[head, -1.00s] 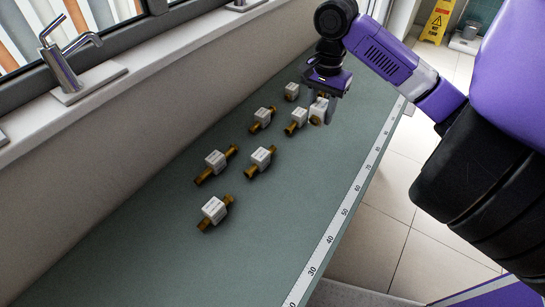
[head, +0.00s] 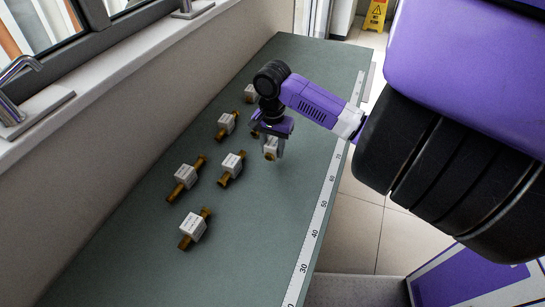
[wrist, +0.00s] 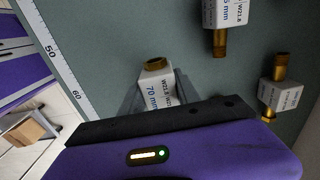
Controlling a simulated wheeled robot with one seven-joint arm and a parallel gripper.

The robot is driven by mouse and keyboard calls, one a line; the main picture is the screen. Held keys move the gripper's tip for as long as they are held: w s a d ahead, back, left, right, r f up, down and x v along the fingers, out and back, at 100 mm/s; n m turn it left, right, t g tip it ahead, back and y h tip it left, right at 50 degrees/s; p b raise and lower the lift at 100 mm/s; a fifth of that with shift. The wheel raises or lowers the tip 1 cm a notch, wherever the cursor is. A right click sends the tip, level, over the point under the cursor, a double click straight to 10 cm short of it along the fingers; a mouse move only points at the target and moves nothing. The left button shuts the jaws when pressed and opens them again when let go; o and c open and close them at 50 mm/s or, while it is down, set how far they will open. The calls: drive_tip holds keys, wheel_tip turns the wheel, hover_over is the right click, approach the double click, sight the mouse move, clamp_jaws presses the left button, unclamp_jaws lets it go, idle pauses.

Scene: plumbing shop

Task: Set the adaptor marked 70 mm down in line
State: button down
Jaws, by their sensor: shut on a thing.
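My gripper (head: 272,156) is shut on a white block adaptor with brass ends, which shows between the fingers in the head view (head: 270,147). In the wrist view this adaptor (wrist: 157,88) reads "70 mm", and its brass end points away from the gripper. Its height above the bench is hard to tell. Similar adaptors lie to the left: one nearest (head: 193,228), one by the wall side (head: 184,176), one closer to my gripper (head: 232,164), and others farther back (head: 227,122) (head: 250,94). Another is partly hidden behind my gripper.
The green-grey bench (head: 255,225) is clear between my gripper and the near end. A ruler strip (head: 313,235) with printed numbers runs along its right edge. A window sill (head: 100,90) with a tap borders the left. A yellow floor sign (head: 376,15) stands far off.

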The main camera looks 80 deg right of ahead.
sight(273, 164)
drive_tip(key=shift+f, duration=2.2)
drive_tip(key=shift+f, duration=0.1)
drive_tip(key=c, duration=0.9)
unclamp_jaws()
